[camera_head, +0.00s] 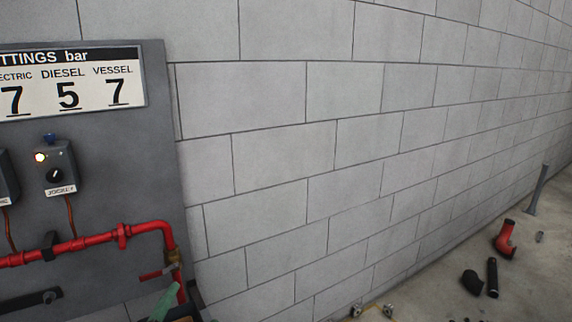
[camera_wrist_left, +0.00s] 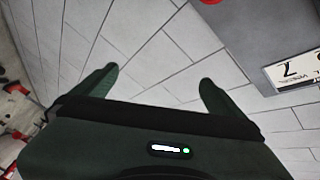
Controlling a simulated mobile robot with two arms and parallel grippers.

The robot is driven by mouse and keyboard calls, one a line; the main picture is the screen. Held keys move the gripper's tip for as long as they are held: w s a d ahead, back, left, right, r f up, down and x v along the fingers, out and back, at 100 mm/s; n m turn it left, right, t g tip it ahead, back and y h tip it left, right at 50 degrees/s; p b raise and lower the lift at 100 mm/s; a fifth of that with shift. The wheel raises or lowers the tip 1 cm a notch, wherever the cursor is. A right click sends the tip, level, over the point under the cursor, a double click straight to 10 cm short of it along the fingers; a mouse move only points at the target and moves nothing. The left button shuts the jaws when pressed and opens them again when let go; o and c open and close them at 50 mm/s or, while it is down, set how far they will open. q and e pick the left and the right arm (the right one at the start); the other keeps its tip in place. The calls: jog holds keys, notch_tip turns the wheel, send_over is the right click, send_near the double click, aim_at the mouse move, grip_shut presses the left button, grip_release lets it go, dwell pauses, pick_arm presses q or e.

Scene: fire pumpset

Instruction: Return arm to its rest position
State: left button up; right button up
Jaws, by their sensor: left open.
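My left gripper (camera_wrist_left: 157,85) is open and empty in the left wrist view. Its two dark green fingers stand wide apart with the pale block wall behind the gap. The grey panel (camera_wrist_left: 232,35) with the settings sign (camera_wrist_left: 293,72) is to the right of the fingers there. A small green piece (camera_head: 165,303) shows at the bottom of the head view, by the panel's lower right; I cannot tell whether it is part of my gripper. My right gripper is in neither view.
The head view shows the panel (camera_head: 160,150) with a switch box (camera_head: 55,168) and a red pipe (camera_head: 85,243) at left. The block wall (camera_head: 300,150) is bare. A red elbow (camera_head: 505,240) and black pipe parts (camera_head: 492,277) lie on the floor at right.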

pick_arm(q)
jog(key=s+a+f+n+g+y, duration=0.35)
jog(key=s+f+n+g, duration=0.4)
jog(key=s+f, duration=0.5)
jog(key=s+d+f+n+g+h, duration=0.25)
jog(key=s+f+g, duration=0.45)
jog(key=s+f, duration=0.5)
jog(key=s+f+g, duration=0.1)
jog(key=s+f, duration=0.1)
jog(key=f, duration=1)
jog(key=s+f+g, duration=0.1)
jog(key=s+f, duration=0.1)
jog(key=f, duration=0.9)
jog(key=s+a+f, duration=0.2)
jog(key=s+f, duration=0.6)
jog(key=s+a+f, duration=0.1)
jog(key=s+f, duration=0.7)
jog(key=shift+a+m+g, duration=0.35)
jog(key=shift+m, duration=0.05)
